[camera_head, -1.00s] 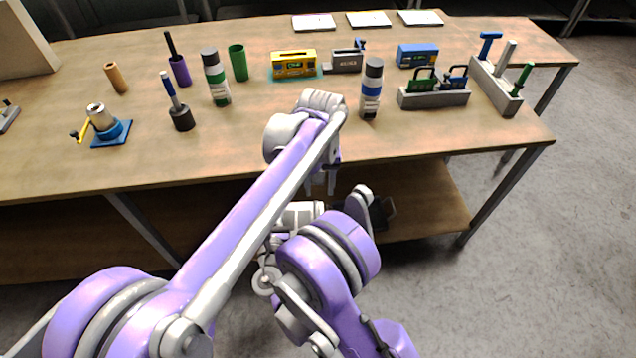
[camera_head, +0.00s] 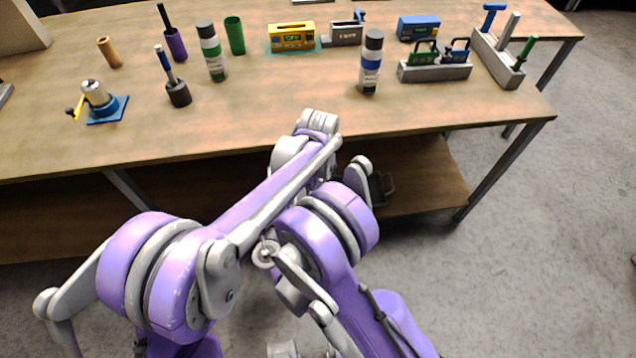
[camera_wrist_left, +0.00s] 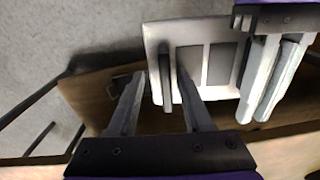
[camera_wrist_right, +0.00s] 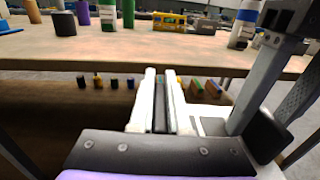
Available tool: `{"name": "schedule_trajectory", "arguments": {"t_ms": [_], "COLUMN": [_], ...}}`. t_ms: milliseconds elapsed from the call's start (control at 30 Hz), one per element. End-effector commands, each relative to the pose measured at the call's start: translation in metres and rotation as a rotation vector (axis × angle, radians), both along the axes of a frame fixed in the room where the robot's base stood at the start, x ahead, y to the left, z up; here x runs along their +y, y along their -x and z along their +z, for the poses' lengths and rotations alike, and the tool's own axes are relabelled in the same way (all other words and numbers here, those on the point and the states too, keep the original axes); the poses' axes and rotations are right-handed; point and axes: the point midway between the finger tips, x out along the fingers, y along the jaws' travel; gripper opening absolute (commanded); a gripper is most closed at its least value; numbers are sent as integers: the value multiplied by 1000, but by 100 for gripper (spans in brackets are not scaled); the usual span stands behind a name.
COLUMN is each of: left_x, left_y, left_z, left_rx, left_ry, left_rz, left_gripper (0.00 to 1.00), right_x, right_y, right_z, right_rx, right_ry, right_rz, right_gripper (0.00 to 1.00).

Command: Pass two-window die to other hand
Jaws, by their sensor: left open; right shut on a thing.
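The two-window die shows in the left wrist view as a pale plate (camera_wrist_left: 208,33) with two grey rectangular windows and a dark upright bar at its left side. My right gripper (camera_wrist_left: 256,112) is at the plate's right side. In the right wrist view its fingers (camera_wrist_right: 160,74) are shut on a dark part of the die, and some pale plate shows to their right. My left gripper (camera_wrist_left: 160,73) is open, its fingers on either side of the left bar; I cannot tell whether they touch it. In the head view my arms hide both grippers and the die.
The wooden bench (camera_head: 270,105) is above and beyond my grippers, with a lower shelf (camera_head: 425,185). On it stand bottles (camera_head: 371,64), a yellow box (camera_head: 291,38), a grey block with handled pieces (camera_head: 435,73) and a grey rack (camera_head: 494,62). The bench's front middle is clear.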

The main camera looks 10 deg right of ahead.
Motion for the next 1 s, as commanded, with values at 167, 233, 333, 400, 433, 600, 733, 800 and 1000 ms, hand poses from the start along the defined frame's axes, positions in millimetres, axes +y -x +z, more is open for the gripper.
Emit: {"name": "schedule_trajectory", "arguments": {"t_ms": [167, 233, 333, 400, 433, 600, 733, 800, 1000], "left_x": [0, 0, 0, -1, -1, -3, -4, -5, -5], "left_y": [0, 0, 0, 0, 0, 0, 0, 0, 0], "left_z": [0, 0, 0, 0, 0, 1, 1, 1, 1], "left_rx": [0, 0, 0, -1, -1, 0, -1, -1, -3], "left_ry": [0, 0, 1, 2, 2, 5, 7, 8, 9], "left_rz": [0, 0, 0, -1, -1, -2, -3, -4, -5], "left_gripper": [32, 19, 1, 0, 0, 0, 0, 0, 0], "right_x": [0, 0, 0, 1, 1, 3, 4, 5, 5], "right_y": [0, 0, 0, 0, 0, 0, 0, 1, 0], "right_z": [0, 0, 0, 0, 0, 0, 0, 0, 0], "right_rx": [-1, -1, -1, -1, -1, 0, 0, 0, 0], "right_ry": [1, 1, 1, 1, 1, 1, 1, 1, 1], "right_rz": [0, 0, 1, 3, 3, 7, 10, 12, 12], "right_gripper": [0, 0, 0, 0, 0, 0, 0, 0, 0]}}
